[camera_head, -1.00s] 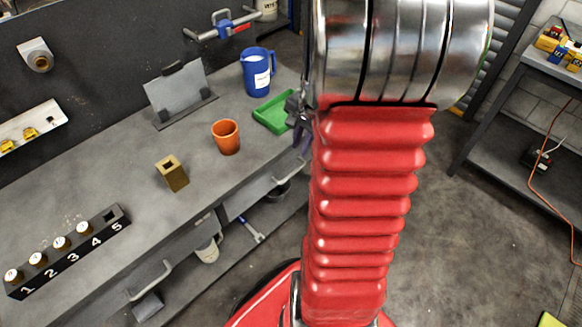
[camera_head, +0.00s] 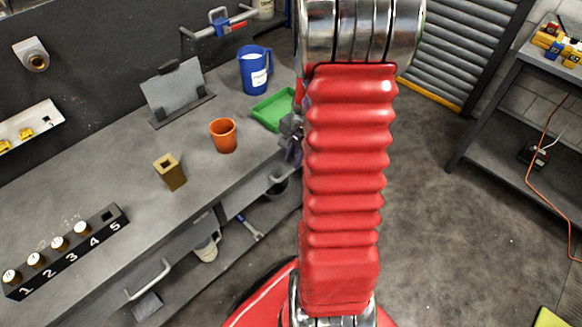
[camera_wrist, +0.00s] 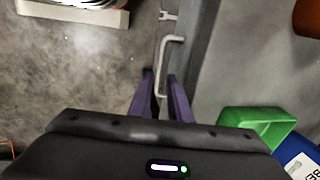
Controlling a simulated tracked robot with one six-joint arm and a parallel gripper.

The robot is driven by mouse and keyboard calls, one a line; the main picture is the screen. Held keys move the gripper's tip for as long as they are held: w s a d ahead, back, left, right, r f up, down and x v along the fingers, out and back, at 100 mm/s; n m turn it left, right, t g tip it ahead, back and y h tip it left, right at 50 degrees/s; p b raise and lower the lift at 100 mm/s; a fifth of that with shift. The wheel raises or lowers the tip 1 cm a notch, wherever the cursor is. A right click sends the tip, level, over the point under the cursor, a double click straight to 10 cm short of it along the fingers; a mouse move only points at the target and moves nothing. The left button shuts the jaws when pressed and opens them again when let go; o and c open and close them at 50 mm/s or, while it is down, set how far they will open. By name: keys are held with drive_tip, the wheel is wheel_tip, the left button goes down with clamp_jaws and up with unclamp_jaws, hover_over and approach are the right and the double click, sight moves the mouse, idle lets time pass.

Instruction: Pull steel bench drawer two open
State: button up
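The grey steel bench (camera_head: 110,170) has two drawer handles on its front in the head view. The left pale handle (camera_head: 150,281) is in plain view; the right handle (camera_head: 278,184) is beside my arm. I can read no drawer numbers, and both drawers look shut. In the wrist view a pale bar handle (camera_wrist: 173,62) stands by the bench edge, near the green tray. My gripper (camera_wrist: 160,76) is open, its purple fingers on either side of the handle's near end in the picture. I cannot tell if they touch it. In the head view my gripper (camera_head: 293,142) is partly hidden by my arm.
On the bench are a green tray (camera_head: 270,112), orange cup (camera_head: 223,135), blue jug (camera_head: 255,70), brass block (camera_head: 170,172) and numbered rack (camera_head: 68,255). A lower shelf holds a mug (camera_head: 207,248) and a wrench (camera_head: 250,228). The floor (camera_head: 430,230) at right is clear.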

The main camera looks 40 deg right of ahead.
sight(291, 171)
drive_tip(key=shift+w+f, duration=0.25)
drive_tip(key=shift+f, duration=1)
drive_tip(key=shift+w+f, duration=0.25)
drive_tip(key=shift+f, duration=0.95)
drive_tip(key=shift+c, duration=0.2)
clamp_jaws()
drive_tip(key=shift+a, duration=0.25)
drive_tip(key=shift+s+d, duration=0.15)
